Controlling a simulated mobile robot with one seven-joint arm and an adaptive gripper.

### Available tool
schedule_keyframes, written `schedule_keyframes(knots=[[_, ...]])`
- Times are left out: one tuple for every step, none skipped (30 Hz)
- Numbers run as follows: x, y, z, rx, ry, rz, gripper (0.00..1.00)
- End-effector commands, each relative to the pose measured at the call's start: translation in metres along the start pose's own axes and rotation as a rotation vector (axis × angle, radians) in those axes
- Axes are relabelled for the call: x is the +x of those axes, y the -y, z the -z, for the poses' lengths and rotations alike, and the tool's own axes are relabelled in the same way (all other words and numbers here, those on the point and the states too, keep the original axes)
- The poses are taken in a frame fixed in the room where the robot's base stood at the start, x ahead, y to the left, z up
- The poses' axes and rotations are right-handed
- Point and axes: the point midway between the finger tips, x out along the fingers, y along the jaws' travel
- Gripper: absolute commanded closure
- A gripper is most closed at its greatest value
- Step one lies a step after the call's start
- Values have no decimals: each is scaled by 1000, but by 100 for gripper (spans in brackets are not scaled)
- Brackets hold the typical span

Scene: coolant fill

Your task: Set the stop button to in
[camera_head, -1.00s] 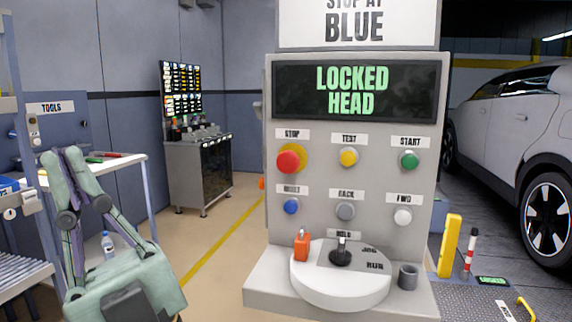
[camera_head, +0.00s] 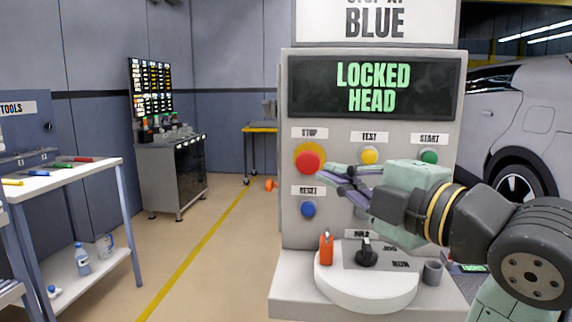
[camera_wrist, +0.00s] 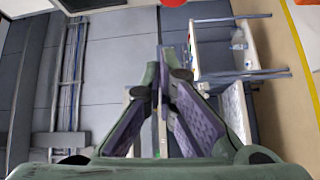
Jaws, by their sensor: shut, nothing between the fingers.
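The stop button (camera_head: 309,160) is a red mushroom head on a yellow ring at the upper left of the grey control panel (camera_head: 300,235), under a STOP label. In the wrist view a bit of red (camera_wrist: 173,2), likely this button, shows at the top edge. My gripper (camera_head: 322,170) is shut and empty. It reaches in from the right, with its fingertips just below and right of the stop button in the head view. Whether they touch it cannot be told. The gripper body hides the buttons of the lower row to the right of the blue RESET button (camera_head: 308,209).
The panel screen (camera_head: 373,88) reads LOCKED HEAD. A yellow TEST button (camera_head: 369,155) and a green START button (camera_head: 429,156) sit to the right. An orange object (camera_head: 326,248) and a black selector (camera_head: 367,252) stand on the round ledge below. A tool table (camera_head: 75,180) is at left.

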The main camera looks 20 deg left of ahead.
Motion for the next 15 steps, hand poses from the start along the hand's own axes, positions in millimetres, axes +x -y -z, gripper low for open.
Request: schedule_keyframes(knots=[[-10,2,-5,-35,15,29,100],[-14,4,-7,-51,20,44,100],[-17,5,-8,-64,22,56,100],[-17,6,-8,-70,23,62,100],[-16,6,-9,-74,23,66,100],[-13,7,-9,-75,22,69,100],[-9,7,-8,-75,22,69,100],[-5,7,-8,-74,20,69,100],[2,7,-8,-73,19,68,100],[7,7,-8,-72,20,67,100],[13,7,-8,-71,18,68,100],[22,8,-8,-71,18,69,100],[28,8,-8,-71,18,68,100],[35,8,-8,-71,17,68,100],[44,9,-9,-69,18,68,100]])
